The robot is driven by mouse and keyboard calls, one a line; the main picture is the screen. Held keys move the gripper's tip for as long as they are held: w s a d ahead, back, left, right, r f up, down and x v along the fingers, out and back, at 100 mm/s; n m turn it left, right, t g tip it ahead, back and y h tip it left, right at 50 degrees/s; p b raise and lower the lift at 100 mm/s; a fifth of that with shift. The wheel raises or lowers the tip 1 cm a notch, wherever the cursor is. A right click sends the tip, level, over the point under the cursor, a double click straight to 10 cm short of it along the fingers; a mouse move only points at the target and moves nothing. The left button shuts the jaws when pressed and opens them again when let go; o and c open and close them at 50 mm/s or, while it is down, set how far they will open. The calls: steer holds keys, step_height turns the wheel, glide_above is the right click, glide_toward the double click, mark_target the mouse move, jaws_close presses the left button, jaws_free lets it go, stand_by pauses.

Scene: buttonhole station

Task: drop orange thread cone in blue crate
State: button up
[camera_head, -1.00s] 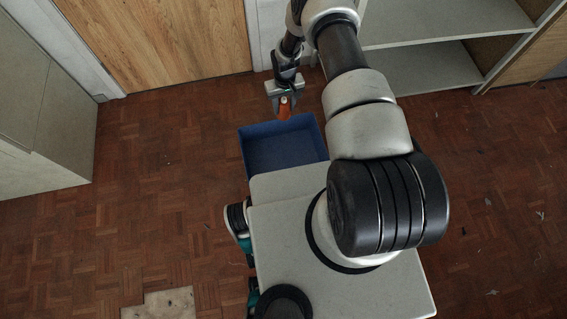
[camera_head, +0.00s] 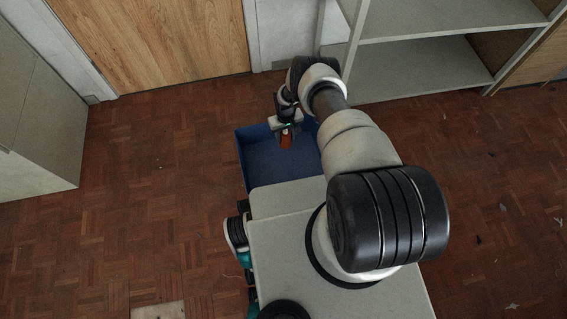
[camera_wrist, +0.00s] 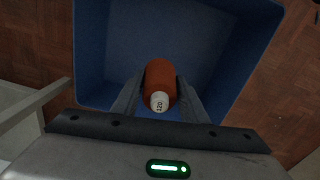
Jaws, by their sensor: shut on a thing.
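The orange thread cone (camera_wrist: 160,80) is held between the two fingers of my gripper (camera_wrist: 160,100) in the wrist view. Its pale end, marked "120", faces the camera. The cone also shows in the head view (camera_head: 286,142), below my gripper (camera_head: 286,133). The blue crate (camera_head: 241,158) stands on the floor in front of my base. In the wrist view the crate (camera_wrist: 92,60) surrounds the cone on the picture, with its empty floor behind the cone. The cone is over the crate's opening; its exact height above the crate floor I cannot tell.
A pale shelf unit (camera_head: 420,68) stands at the back right, close to my arm. A wooden door (camera_head: 150,45) is at the back, and a pale cabinet (camera_head: 35,120) is at the left. The parquet floor (camera_head: 150,210) left of the crate is clear.

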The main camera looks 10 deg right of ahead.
step_height(320, 180, down, 2)
steer(key=shift+f+b, duration=0.1)
steer(key=shift+b, duration=0.35)
steer(key=o, duration=1.3)
step_height(320, 180, up, 17)
steer(key=p, duration=0.6)
steer(key=shift+r, duration=0.2)
